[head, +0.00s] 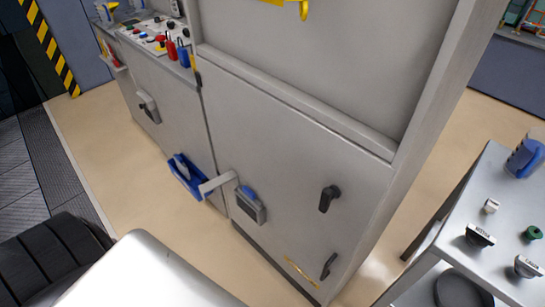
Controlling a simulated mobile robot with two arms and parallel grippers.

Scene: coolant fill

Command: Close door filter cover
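A tall grey machine cabinet fills the middle of the head view, and its lower grey door (290,150) looks shut. A small grey housing (250,206) with blue inside sits low on the cabinet front. A pale flap (218,184) sticks out to its left, away from the housing; it looks like an open cover, but I cannot tell for sure. Two black handles are on the lower door, an upper one (328,198) and a lower one (328,265). Neither of my grippers is in view.
A blue tray (188,178) is on the cabinet front left of the flap. A control panel (155,32) with buttons and padlocks is at upper left. A grey cart (470,215) with a blue jug (524,158) stands at right. Beige floor (120,165) is clear at left.

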